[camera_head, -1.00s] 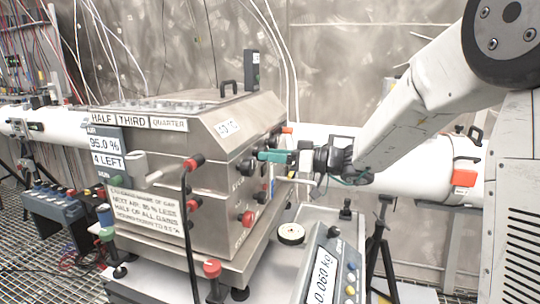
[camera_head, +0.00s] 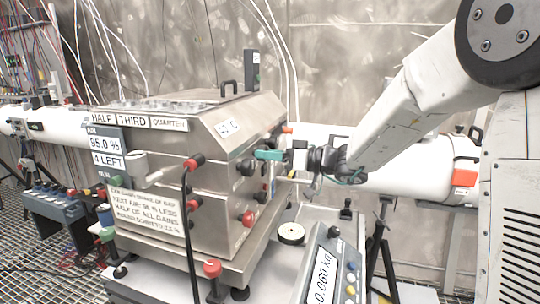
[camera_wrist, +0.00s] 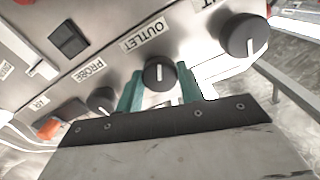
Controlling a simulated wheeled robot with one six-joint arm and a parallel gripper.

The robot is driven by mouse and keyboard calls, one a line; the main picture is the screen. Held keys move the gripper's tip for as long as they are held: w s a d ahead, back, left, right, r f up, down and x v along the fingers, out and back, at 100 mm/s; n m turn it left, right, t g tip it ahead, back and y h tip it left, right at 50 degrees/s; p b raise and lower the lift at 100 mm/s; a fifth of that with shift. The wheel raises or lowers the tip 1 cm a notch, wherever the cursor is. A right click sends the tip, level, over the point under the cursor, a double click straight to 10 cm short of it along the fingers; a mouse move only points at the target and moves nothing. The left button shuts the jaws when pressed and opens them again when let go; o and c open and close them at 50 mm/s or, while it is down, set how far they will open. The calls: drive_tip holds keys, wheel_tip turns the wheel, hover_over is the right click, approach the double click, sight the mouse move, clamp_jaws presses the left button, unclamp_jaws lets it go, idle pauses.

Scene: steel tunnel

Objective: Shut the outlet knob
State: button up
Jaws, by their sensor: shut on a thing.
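The outlet knob (camera_wrist: 158,73) is a round black knob with a white pointer line, beside the OUTLET label (camera_wrist: 145,33) on the steel panel in the wrist view. Its pointer line runs nearly upright in that picture. My gripper (camera_wrist: 159,84) has its green fingers on both sides of this knob and is shut on it. In the head view my gripper (camera_head: 268,155) reaches the right face of the steel box (camera_head: 215,160). There the fingers hide most of the knob they hold.
In the wrist view a second black knob (camera_wrist: 244,36) sits at the right and the probe knob (camera_wrist: 101,100) at the left. A red knob (camera_head: 247,219) is lower on the box. A scale display (camera_head: 322,275) stands in front, and a black tripod (camera_head: 378,245) at the right.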

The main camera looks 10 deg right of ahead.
drive_tip(key=m, duration=3)
drive_tip(key=shift+f+m, duration=0.15)
drive_tip(key=shift+m, duration=0.15)
idle(0.4)
drive_tip(key=o, duration=1)
